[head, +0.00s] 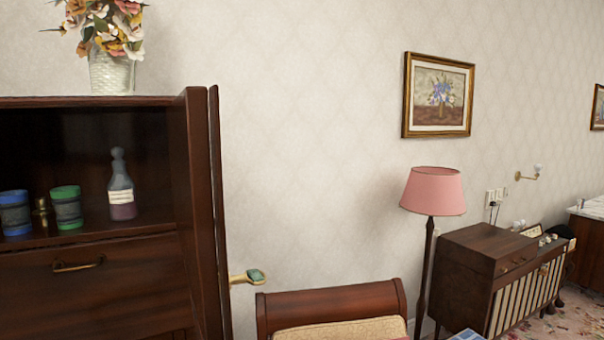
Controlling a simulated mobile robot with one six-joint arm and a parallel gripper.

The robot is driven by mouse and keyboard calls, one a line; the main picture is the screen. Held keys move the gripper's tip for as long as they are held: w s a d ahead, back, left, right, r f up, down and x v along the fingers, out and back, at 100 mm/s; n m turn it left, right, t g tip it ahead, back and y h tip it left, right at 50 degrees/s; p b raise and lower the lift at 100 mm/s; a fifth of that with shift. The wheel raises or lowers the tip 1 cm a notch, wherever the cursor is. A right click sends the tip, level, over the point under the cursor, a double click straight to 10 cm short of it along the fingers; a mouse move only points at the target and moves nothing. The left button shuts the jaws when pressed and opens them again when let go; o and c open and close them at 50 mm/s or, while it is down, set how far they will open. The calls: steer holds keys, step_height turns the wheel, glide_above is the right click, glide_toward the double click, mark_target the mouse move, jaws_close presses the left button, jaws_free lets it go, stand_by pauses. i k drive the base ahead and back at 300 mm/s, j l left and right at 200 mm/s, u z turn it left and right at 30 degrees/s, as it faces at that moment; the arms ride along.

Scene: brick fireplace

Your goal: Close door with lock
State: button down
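A dark wooden cabinet (90,285) stands at the left with its open shelf facing me. A tall narrow wooden panel (216,200), seen almost edge-on, stands at its right side and looks like its door, swung open. A thin gap shows between the panel and the cabinet side near the top. A brass piece with a green end (249,276), a handle or part of the lock, sticks out to the right from the panel. The panel's lower end is out of frame. My gripper is not in view.
A wooden-backed chair or bed (333,303) is right of the panel. A pink lamp (433,191) and small cabinet (482,265) stand farther right.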

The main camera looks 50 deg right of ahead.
mark_target(187, 116)
steer(key=k+l, duration=0.15)
steer(key=l, duration=0.2)
steer(key=k+l+u, duration=0.1)
steer(key=l, duration=0.3)
steer(key=k+l, duration=0.25)
steer(key=l+u, duration=0.05)
steer(key=l, duration=0.05)
